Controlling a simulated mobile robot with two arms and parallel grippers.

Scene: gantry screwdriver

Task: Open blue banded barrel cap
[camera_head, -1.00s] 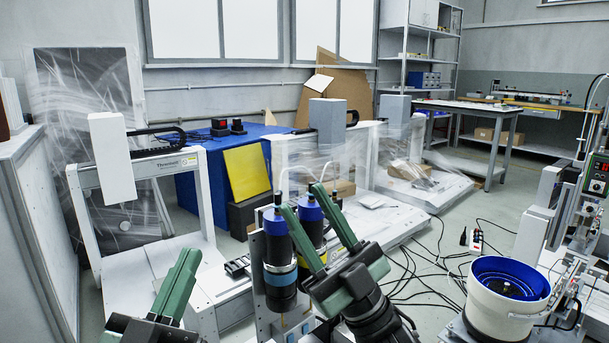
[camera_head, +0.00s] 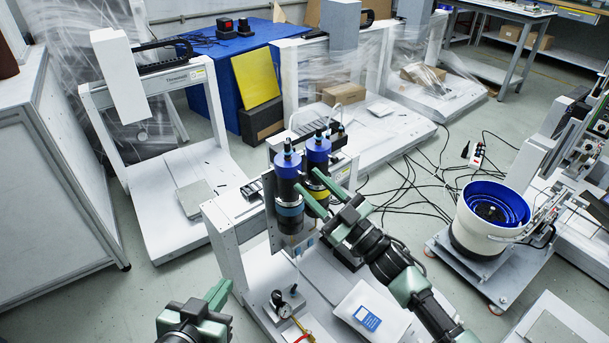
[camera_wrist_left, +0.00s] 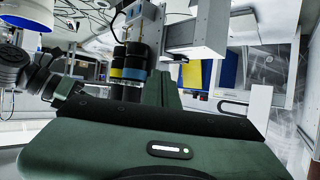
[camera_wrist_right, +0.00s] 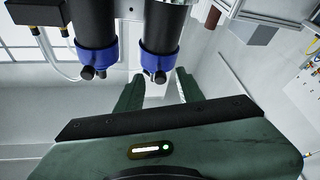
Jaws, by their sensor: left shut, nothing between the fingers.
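Two black barrels with blue caps stand upright in a holder. The blue banded barrel (camera_head: 289,215) is the left one, with its cap (camera_head: 287,165) on top. The yellow banded barrel (camera_head: 318,160) stands beside it. Both bands also show in the left wrist view, blue on the right barrel (camera_wrist_left: 135,73). My right gripper (camera_head: 312,182) is open and empty in front of the barrels. In the right wrist view one barrel cap (camera_wrist_right: 158,62) lines up with the gap between its fingers; no band shows there. My left gripper (camera_head: 217,293) is shut and empty, low and left of the holder.
A pressure gauge (camera_head: 283,309) and a white pouch with a blue label (camera_head: 370,315) are in front of the holder. A white feeder bowl with a blue inside (camera_head: 492,215) stands at right. A gantry frame (camera_head: 160,85) is at left. Cables cover the floor behind.

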